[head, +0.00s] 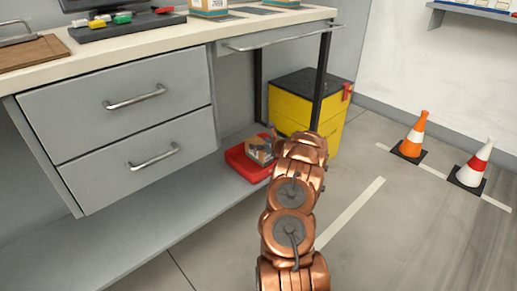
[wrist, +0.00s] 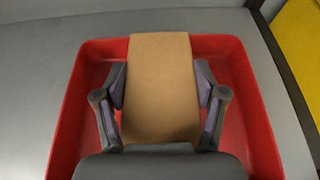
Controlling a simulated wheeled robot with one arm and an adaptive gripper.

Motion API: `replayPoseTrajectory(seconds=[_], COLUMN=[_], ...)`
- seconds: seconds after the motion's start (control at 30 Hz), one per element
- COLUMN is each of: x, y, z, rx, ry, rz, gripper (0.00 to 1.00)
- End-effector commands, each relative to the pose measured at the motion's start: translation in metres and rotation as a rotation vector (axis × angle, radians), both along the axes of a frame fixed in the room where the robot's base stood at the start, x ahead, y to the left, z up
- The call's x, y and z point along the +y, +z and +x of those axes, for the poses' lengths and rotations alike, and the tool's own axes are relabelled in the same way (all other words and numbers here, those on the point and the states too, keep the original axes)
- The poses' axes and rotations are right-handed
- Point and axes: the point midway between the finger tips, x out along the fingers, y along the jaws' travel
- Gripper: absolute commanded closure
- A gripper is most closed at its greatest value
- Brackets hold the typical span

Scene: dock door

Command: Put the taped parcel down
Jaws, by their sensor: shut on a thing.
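The taped parcel is a plain brown box (wrist: 160,115) between my fingers in the wrist view. My gripper (wrist: 161,75) is shut on it, with one finger against each side. No tape shows on the face seen there. The red tray (wrist: 66,110) surrounds the parcel in this view. In the head view the parcel (head: 266,157) shows at the red tray (head: 240,162), just left of my wrist. My arm hides part of both. I cannot tell whether the parcel touches the tray's floor.
The tray stands on a low grey shelf (head: 150,222) under a workbench (head: 130,45) with two drawers. A yellow cabinet (head: 335,135) stands behind my arm. An orange cone (head: 414,135) and a red-and-white cone (head: 474,165) stand at right. Floor between is clear.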

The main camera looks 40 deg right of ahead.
Motion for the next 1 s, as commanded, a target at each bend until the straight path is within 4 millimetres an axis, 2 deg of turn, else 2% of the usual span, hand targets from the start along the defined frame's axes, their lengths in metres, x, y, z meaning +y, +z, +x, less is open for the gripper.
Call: replayPoseTrajectory(seconds=[0.07, 0.47, 0.5, 0.7, 1.0], x=[0.0005, 0.0017, 0.0015, 0.0018, 0.0018], y=[-0.0095, -0.013, -0.0128, -0.0128, -0.0128], z=[0.0004, 0.0013, 0.001, 0.0011, 0.001], rx=[0.0, 0.0, 0.0, 0.0, 0.001], ry=[0.001, 0.002, 0.002, 0.003, 0.003], rz=[-0.001, 0.0, 0.0, 0.0, 0.001], gripper=[0.81, 0.81, 0.27, 0.06, 0.05])
